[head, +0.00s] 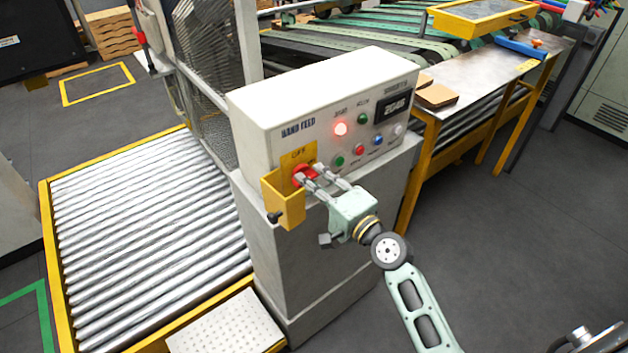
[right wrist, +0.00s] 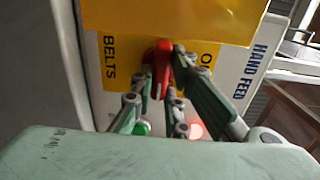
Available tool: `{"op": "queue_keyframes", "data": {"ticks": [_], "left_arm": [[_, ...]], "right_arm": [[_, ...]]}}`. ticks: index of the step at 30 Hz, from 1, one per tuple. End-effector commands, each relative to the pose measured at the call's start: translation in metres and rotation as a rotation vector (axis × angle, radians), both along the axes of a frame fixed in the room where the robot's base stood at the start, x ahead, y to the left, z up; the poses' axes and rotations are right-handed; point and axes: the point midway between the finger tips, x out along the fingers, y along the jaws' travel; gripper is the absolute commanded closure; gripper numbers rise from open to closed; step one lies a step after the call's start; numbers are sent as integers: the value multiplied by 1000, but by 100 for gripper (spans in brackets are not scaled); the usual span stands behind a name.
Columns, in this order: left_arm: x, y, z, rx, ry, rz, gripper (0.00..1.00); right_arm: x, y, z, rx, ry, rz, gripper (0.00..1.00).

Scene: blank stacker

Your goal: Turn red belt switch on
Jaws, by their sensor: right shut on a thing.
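The red belt switch (head: 299,169) is a red handle on a yellow plate at the left of the control box front. In the right wrist view the red handle (right wrist: 163,62) shows between the fingers, near the word BELTS. My right gripper (head: 304,179) is at the switch, with its fingers shut on the red handle. The fingers hide part of the handle, so its exact turn is hard to read. The word OFF shows on the plate above it in the head view. My left gripper is not in view.
The white control box (head: 320,100) carries a lit red lamp (head: 340,129), several buttons and a display (head: 393,107). A yellow guard (head: 285,197) stands close beside the switch. A roller conveyor (head: 150,220) lies left, a metal table (head: 490,75) right. Open floor (head: 490,230) is at right.

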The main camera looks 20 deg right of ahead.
Motion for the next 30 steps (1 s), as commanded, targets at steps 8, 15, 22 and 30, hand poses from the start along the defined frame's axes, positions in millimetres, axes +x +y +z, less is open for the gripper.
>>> {"op": "queue_keyframes", "data": {"ticks": [8, 15, 22, 30], "left_arm": [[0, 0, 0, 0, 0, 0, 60], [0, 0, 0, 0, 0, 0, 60], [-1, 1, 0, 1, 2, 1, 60], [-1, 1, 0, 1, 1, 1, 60]], "right_arm": [[0, 0, 0, 5, 2, -1, 80], [0, 0, 0, 2, 1, 0, 67], [-1, -1, 0, 1, 0, 0, 67], [-37, -13, -2, -3, 3, 0, 67]]}}
